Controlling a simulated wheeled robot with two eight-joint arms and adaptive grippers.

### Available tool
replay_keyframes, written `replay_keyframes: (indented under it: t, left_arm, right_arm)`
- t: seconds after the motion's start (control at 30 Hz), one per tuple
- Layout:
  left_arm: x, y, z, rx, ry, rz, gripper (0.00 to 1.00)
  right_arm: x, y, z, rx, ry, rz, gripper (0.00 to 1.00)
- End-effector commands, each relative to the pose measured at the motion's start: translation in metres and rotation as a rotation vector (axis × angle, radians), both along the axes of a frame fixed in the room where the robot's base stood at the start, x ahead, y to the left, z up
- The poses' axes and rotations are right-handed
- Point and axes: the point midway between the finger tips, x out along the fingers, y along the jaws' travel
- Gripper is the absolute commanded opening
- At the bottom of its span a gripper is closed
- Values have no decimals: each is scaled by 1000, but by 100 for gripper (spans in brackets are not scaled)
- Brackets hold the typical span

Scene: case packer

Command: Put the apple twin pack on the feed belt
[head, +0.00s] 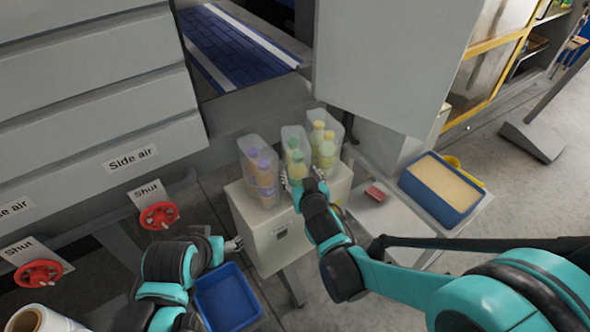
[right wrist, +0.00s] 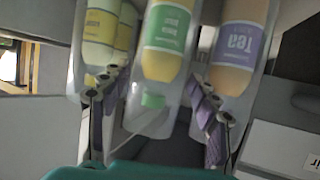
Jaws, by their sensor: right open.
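Three clear-wrapped twin packs stand in a row on a pale cabinet (head: 250,232). The middle pack (head: 292,140) has green labels and appears to be the apple one; its print is blurred. My right gripper (head: 303,184) is at its near side. In the right wrist view the open fingers (right wrist: 158,90) are on either side of the green-labelled pack (right wrist: 165,40); contact cannot be told. The blue feed belt (head: 235,45) lies beyond, at the top of the head view. My left gripper (head: 235,243) is low beside the cabinet, its jaws too small to judge.
A purple-labelled tea pack (head: 260,170) stands close on the left and a yellow-labelled pack (head: 325,142) close on the right. A grey machine housing (head: 385,60) rises behind. A blue tray (head: 440,187) and a red item (head: 376,193) are at right. A blue bin (head: 226,298) is below.

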Motion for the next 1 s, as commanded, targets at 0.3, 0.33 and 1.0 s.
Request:
replay_keyframes:
  t: [0.3, 0.33, 1.0]
  left_arm:
    - [0, 0, -9, 0, 0, 0, 71]
    - [0, 0, -10, 0, 0, 0, 71]
    - [0, 0, -27, 0, 0, 0, 71]
  right_arm:
    - [25, 9, -13, 5, -9, 6, 61]
    - [27, 9, -13, 4, -8, 6, 61]
    - [73, 15, -30, 3, -8, 7, 43]
